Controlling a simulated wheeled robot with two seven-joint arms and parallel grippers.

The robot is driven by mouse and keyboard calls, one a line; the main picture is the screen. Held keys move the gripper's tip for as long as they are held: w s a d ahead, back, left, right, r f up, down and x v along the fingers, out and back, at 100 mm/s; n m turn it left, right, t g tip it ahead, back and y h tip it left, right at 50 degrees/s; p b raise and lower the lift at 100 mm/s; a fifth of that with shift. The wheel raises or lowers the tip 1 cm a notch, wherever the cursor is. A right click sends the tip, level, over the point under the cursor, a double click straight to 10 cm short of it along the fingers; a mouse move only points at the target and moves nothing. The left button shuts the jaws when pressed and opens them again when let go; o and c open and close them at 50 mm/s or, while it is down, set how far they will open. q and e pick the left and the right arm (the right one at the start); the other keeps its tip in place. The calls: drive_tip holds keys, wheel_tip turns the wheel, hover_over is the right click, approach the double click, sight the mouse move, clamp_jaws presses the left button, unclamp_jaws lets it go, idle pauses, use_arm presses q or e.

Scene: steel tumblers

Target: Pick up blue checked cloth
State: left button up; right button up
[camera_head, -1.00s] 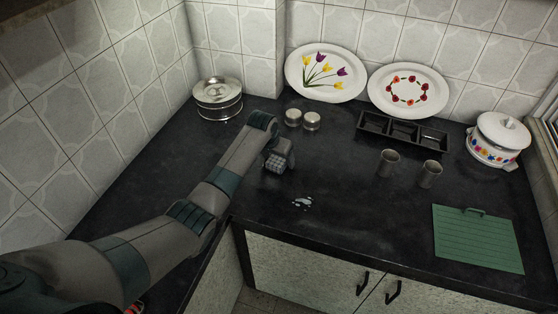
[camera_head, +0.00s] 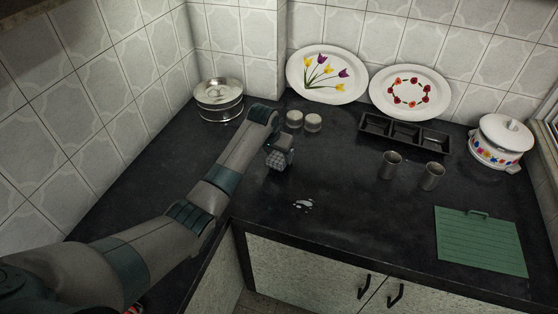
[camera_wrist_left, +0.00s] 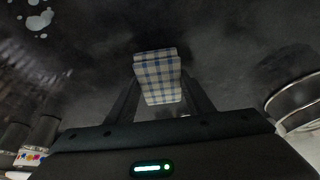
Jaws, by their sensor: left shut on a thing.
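The blue checked cloth (camera_wrist_left: 158,76) is a folded white and blue piece between my left gripper's fingers in the left wrist view. In the head view the cloth (camera_head: 277,162) shows small and greyish below the gripper. My left gripper (camera_head: 279,156) is shut on the cloth over the dark counter, left of the middle; its fingers (camera_wrist_left: 160,100) also show in the left wrist view. How far the cloth is from the counter is hard to tell. My right gripper is not in view.
A white spill (camera_head: 303,204) lies in front of the cloth. Two steel tumblers (camera_head: 390,165) (camera_head: 432,176) stand to the right, near a black divided tray (camera_head: 404,132). Two small jars (camera_head: 294,120) (camera_head: 313,122), a steel pot (camera_head: 219,100), a white pot (camera_head: 501,141) and a green board (camera_head: 480,242) surround open counter.

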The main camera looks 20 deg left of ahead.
use_arm(q)
drive_tip(key=r, duration=0.1)
drive_tip(key=d+r+b, duration=0.1)
drive_tip(key=shift+s+d+r, duration=0.1)
drive_tip(key=shift+r, duration=0.2)
drive_tip(key=s+d+r+b, duration=0.2)
drive_tip(key=d+r, duration=0.4)
drive_tip(key=d, duration=0.4)
drive_tip(key=shift+s+r+b, duration=0.3)
drive_tip(key=shift+s+b, duration=0.05)
drive_tip(key=shift+s, duration=0.3)
drive_tip(key=o, duration=0.4)
drive_tip(key=c, duration=0.3)
